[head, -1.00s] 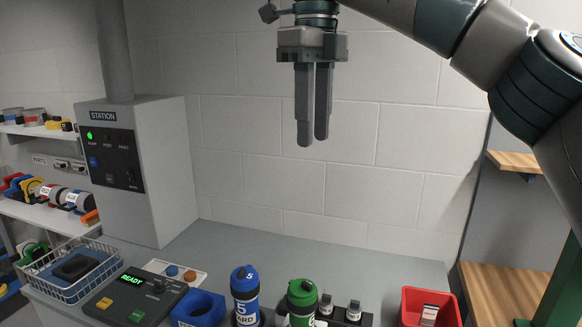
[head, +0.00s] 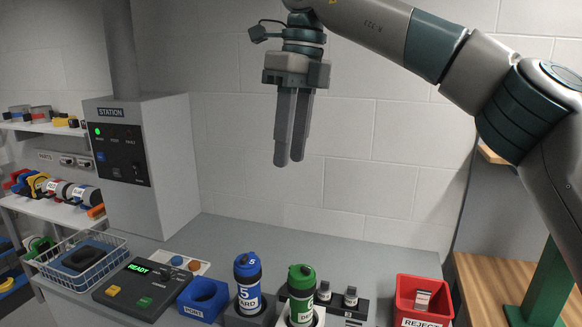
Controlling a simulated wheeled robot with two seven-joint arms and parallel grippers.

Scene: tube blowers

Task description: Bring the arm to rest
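My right gripper (head: 289,163) hangs in the air in the upper middle of the head view, with its grey fingers pointing down, in front of the white wall. Its arm comes in from the upper right. The two fingers appear close together, one partly in front of the other, so the gap cannot be judged. Nothing shows between them. The fingertips are apart from the blue-capped tube (head: 247,284) and the green-capped tube (head: 301,296) standing upright on the bench below. My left gripper is not in view.
A grey station cabinet (head: 172,165) stands at left. On the bench are a wire basket (head: 115,262), a control panel reading READY (head: 137,290), a blue port block (head: 204,300) and a red reject bin (head: 440,305). Wooden shelving (head: 500,285) stands at right.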

